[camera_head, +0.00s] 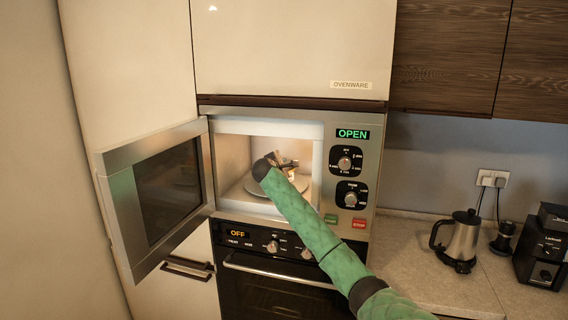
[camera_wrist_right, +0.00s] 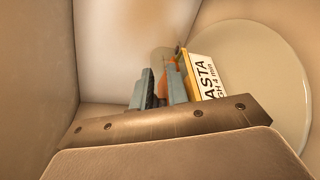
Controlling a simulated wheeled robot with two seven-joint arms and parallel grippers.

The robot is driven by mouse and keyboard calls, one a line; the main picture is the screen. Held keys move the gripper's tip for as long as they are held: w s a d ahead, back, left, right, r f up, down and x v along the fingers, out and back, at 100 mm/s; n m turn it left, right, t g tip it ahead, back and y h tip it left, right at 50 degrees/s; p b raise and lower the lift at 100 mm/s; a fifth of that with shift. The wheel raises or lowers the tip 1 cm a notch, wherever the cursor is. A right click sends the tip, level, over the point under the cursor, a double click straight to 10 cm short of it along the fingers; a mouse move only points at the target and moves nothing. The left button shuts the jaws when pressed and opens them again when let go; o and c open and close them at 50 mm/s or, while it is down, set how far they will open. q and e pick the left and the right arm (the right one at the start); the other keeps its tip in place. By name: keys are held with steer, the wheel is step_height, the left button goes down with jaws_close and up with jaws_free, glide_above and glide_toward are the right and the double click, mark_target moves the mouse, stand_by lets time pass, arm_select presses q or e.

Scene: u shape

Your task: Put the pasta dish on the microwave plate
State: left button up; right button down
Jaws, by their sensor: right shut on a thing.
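The pasta dish shows in the right wrist view as a yellow-edged pack with a white label (camera_wrist_right: 208,76) reading "ASTA" and "4 min". My right gripper (camera_wrist_right: 164,88) is shut on it, and the jaws hide part of it. In the head view my right gripper (camera_head: 279,161) is inside the open microwave (camera_head: 227,145), over the round pale microwave plate (camera_head: 299,184). The plate (camera_wrist_right: 275,60) also fills the right side of the wrist view, close by the dish. I cannot tell whether dish and plate touch. My left gripper is out of view.
The microwave door (camera_head: 123,205) stands wide open to the left, and the cavity walls are close around my right gripper. An oven (camera_head: 280,290) marked OFF sits below. A kettle (camera_head: 459,240) and a black appliance (camera_head: 543,252) stand on the right counter.

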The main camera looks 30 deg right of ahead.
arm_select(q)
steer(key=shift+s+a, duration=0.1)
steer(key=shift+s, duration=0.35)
arm_select(e)
steer(key=shift+f, duration=0.2)
steer(key=c, duration=1.4)
jaws_free()
steer(key=shift+f, duration=0.15)
steer(key=shift+o, duration=0.2)
steer(key=shift+a, duration=0.1)
